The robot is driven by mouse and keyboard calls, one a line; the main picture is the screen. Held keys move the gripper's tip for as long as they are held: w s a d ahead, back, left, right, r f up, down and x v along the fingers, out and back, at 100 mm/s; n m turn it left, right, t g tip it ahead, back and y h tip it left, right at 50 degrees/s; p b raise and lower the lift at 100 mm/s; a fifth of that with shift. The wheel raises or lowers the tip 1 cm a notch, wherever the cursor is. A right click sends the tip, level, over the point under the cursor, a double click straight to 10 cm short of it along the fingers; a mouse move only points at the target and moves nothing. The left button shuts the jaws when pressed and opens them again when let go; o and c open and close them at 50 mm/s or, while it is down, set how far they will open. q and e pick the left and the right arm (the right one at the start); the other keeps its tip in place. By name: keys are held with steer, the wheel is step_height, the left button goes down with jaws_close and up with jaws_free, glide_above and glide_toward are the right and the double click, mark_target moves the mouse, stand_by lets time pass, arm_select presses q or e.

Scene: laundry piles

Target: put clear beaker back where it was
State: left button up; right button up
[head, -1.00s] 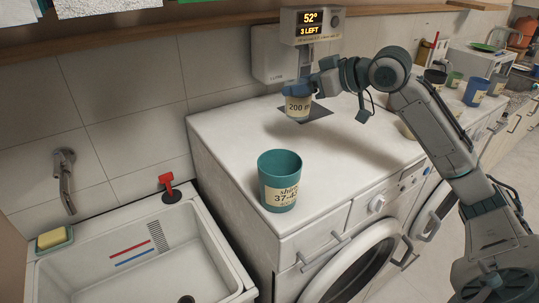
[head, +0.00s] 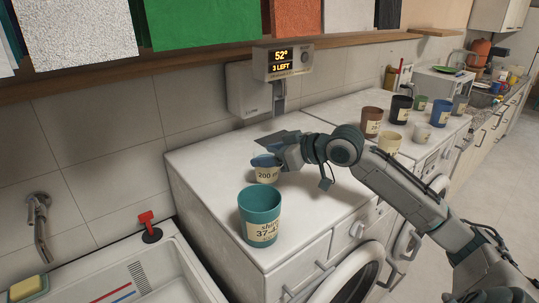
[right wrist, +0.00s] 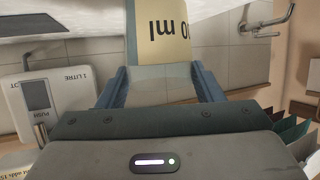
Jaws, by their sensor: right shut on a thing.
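The clear beaker (head: 267,175) has a cream label reading 200. My right gripper (head: 268,160) is shut around it, with blue fingertips at its upper part. In the right wrist view the beaker (right wrist: 162,76) sits between the two blue fingers, its label partly cut off by the picture's edge. The beaker is above the white machine top (head: 225,165), behind the teal cup; I cannot tell whether its base touches the top. A dark square pad (head: 284,137) lies bare under the dispenser.
The teal cup (head: 260,217), labelled shirts 37-42, stands close in front of the beaker. The dispenser (head: 283,62) on the wall reads 52° and 3 LEFT. Several labelled cups, including a brown one (head: 371,121), stand farther right. A sink (head: 180,262) is at left.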

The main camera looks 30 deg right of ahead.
steer(key=shift+f, duration=0.4)
steer(key=o, duration=1)
steer(key=shift+f, duration=0.1)
steer(key=shift+c, duration=0.2)
steer(key=shift+b+v, duration=0.65)
steer(key=shift+v, duration=0.25)
steer(key=shift+s+d+r+b, duration=0.25)
steer(key=shift+s+d+b, duration=0.05)
steer(key=shift+s+b, duration=0.25)
arm_select(q)
step_height(320, 180, down, 13)
steer(key=w+b, duration=0.1)
steer(key=b, duration=1)
steer(key=w+d+r+b, duration=0.3)
steer(key=w+r+b, duration=0.5)
steer(key=w+r, duration=0.5)
steer(key=shift+w+t, duration=0.3)
steer(key=shift+w, duration=1.3)
arm_select(e)
steer(key=v, duration=0.9)
steer(key=shift+r, duration=0.2)
steer(key=shift+a, duration=0.1)
